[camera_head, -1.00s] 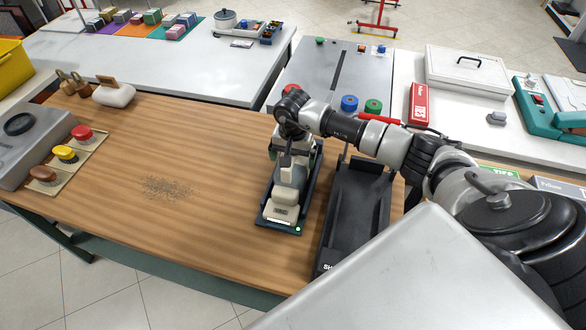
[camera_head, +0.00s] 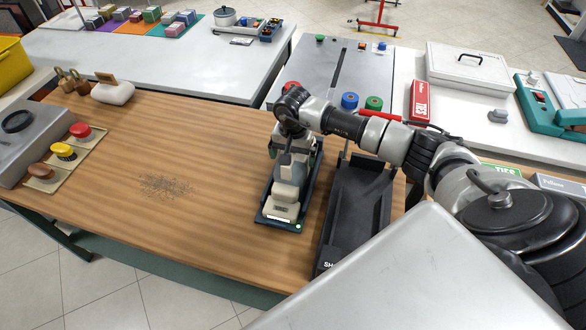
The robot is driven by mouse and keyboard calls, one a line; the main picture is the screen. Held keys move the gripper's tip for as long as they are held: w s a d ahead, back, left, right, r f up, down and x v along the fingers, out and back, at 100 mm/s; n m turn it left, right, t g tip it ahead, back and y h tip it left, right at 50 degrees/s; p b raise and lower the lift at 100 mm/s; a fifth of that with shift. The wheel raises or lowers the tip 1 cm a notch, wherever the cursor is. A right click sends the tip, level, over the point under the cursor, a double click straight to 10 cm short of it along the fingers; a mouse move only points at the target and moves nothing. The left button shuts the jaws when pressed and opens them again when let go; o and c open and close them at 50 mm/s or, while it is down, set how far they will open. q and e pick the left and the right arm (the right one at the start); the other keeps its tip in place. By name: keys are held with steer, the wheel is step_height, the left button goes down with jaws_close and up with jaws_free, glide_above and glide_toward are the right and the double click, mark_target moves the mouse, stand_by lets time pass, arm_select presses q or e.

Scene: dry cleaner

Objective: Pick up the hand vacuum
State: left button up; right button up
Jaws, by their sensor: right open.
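The hand vacuum (camera_head: 284,196) is cream and grey and lies in a dark cradle (camera_head: 300,222) with a small green light, near the right end of the wooden table. My right gripper (camera_head: 287,160) points down over the vacuum's rear half, its fingers at the handle area. It is open. The arm's wrist hides the far end of the vacuum, and I cannot tell whether the fingers touch it. My left gripper is out of view.
A black tray (camera_head: 345,235) stands just right of the cradle. A patch of dark debris (camera_head: 166,187) lies on the wooden table (camera_head: 120,215). Red, yellow and brown knobs (camera_head: 64,152) sit on a strip at the left.

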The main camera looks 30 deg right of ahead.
steer(key=c, duration=1.7)
steer(key=shift+w+r, duration=0.1)
steer(key=shift+r+p, duration=0.4)
steer(key=shift+p, duration=0.25)
step_height(320, 180, up, 3)
steer(key=shift+r+b, duration=0.1)
steer(key=shift+b, duration=1)
steer(key=shift+s+d+r+b, duration=0.65)
steer(key=shift+s+r, duration=0.6)
steer(key=shift+s, duration=0.6)
steer(key=shift+s+d+r+b, duration=0.45)
steer(key=shift+s+d+r, duration=0.55)
steer(key=shift+s, duration=0.8)
steer(key=shift+s+d+r+b, duration=0.55)
steer(key=shift+s+r, duration=0.9)
steer(key=shift+s, duration=0.4)
